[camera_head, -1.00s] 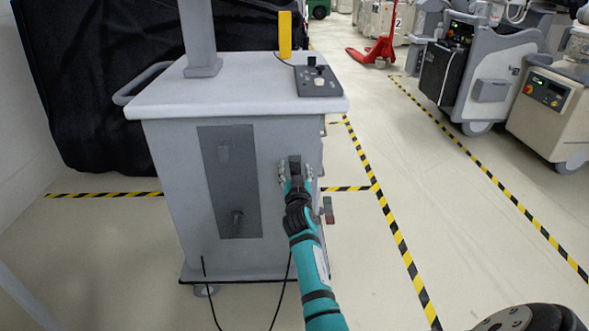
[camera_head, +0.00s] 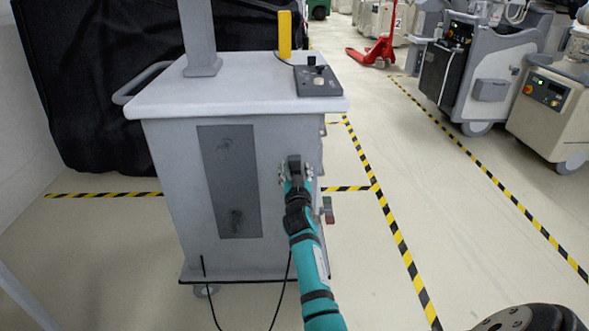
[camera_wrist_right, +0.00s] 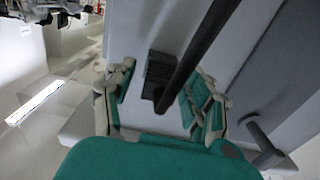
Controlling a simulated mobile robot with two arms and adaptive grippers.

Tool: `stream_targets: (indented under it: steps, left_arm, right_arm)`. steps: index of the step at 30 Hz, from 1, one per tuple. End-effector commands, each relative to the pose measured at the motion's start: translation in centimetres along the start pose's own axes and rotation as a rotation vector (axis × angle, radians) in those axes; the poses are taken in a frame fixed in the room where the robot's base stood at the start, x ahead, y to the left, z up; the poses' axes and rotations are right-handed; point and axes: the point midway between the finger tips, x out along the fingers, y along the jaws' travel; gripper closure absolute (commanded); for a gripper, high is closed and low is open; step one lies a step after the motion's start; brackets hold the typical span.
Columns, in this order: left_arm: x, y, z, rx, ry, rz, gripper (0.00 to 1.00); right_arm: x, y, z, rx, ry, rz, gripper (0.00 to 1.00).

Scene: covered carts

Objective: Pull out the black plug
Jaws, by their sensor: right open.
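My right gripper (camera_head: 296,172) is in front of the grey cart's front face, right of its dark panel. Its fingers are open. A dark block (camera_head: 295,163), which looks like the black plug, shows between the fingers. In the right wrist view the right gripper (camera_wrist_right: 158,100) has its fingers spread on both sides of the dark ribbed block (camera_wrist_right: 158,70), with gaps visible. A long black bar or cable (camera_wrist_right: 198,48) crosses in front of the block, close to the camera. I cannot tell whether the fingers touch it. My left gripper is out of view.
The cart's front (camera_head: 170,190) carries a dark panel (camera_head: 225,180) with a small dark fitting (camera_head: 237,218). Thin black cables (camera_head: 288,265) hang low at its front. A control box (camera_head: 318,80) and yellow post (camera_head: 285,35) stand on top.

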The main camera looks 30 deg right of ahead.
Motion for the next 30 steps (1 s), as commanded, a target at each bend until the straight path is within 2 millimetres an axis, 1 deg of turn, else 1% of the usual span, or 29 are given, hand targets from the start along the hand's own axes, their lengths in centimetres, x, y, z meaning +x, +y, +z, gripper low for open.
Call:
stream_targets:
  steps: [4,8,20,30]
  left_arm:
    - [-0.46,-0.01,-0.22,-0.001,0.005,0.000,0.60]
    - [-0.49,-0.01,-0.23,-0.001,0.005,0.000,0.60]
    - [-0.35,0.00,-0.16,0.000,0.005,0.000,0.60]
    - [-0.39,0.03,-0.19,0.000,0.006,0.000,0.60]
  right_arm:
    - [0.00,0.00,-0.02,0.002,0.000,0.000,0.47]
    - [0.00,-0.01,-0.03,0.001,0.000,0.000,0.47]
    - [0.00,-0.02,-0.01,0.001,0.000,0.000,0.99]
    - [-0.15,-0.03,-0.06,0.001,0.001,0.000,1.00]
